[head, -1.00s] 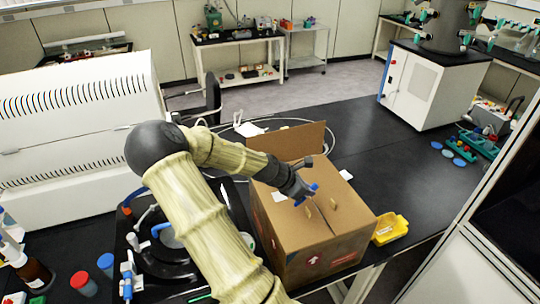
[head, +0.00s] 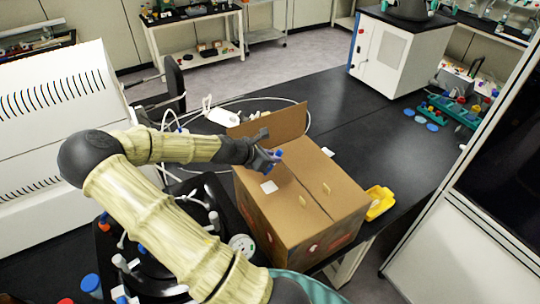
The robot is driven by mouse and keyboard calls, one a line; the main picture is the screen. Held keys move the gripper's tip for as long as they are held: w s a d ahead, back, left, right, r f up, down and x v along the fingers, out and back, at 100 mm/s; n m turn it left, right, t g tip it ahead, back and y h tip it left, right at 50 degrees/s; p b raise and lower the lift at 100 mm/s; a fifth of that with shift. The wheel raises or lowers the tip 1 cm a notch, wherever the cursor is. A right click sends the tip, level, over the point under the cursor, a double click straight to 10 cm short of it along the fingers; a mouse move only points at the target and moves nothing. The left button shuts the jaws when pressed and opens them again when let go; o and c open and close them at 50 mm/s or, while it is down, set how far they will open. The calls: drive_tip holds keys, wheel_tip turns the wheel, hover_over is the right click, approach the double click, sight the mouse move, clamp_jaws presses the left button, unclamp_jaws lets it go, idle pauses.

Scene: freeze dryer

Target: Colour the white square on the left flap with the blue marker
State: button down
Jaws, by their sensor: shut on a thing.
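A brown cardboard box (head: 289,225) stands on the black bench, its two top flaps folded shut and a back flap (head: 282,121) standing up. A white square (head: 269,187) lies on the left flap (head: 277,201); it looks white, with no blue that I can make out. My gripper (head: 272,157) is shut on the blue marker (head: 278,154) near the back of the box top, behind the white square. The marker appears apart from the square. My fingers hide part of the marker, and its tip is not clear.
A yellow tray (head: 380,203) sits right of the box. Small tabs (head: 326,188) stick up from the flaps. White tubing (head: 290,101) lies behind. The bench (head: 375,135) to the right is clear.

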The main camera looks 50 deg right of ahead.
sight(269, 172)
drive_tip(key=shift+w+f+b, duration=0.1)
drive_tip(key=shift+f+b, duration=2.65)
drive_tip(key=shift+f, duration=0.2)
drive_tip(key=shift+f, duration=0.8)
idle(1.0)
drive_tip(key=shift+s+d, duration=0.3)
drive_tip(key=shift+d, duration=0.45)
drive_tip(key=shift+s+d, duration=0.25)
drive_tip(key=shift+d, duration=0.5)
drive_tip(key=shift+a, duration=0.1)
drive_tip(key=shift+w+a+p, duration=0.25)
drive_tip(key=shift+a+p, duration=0.15)
drive_tip(key=shift+a, duration=0.3)
drive_tip(key=shift+w+a+p, duration=0.25)
drive_tip(key=shift+a+p, duration=0.1)
drive_tip(key=shift+a, duration=0.35)
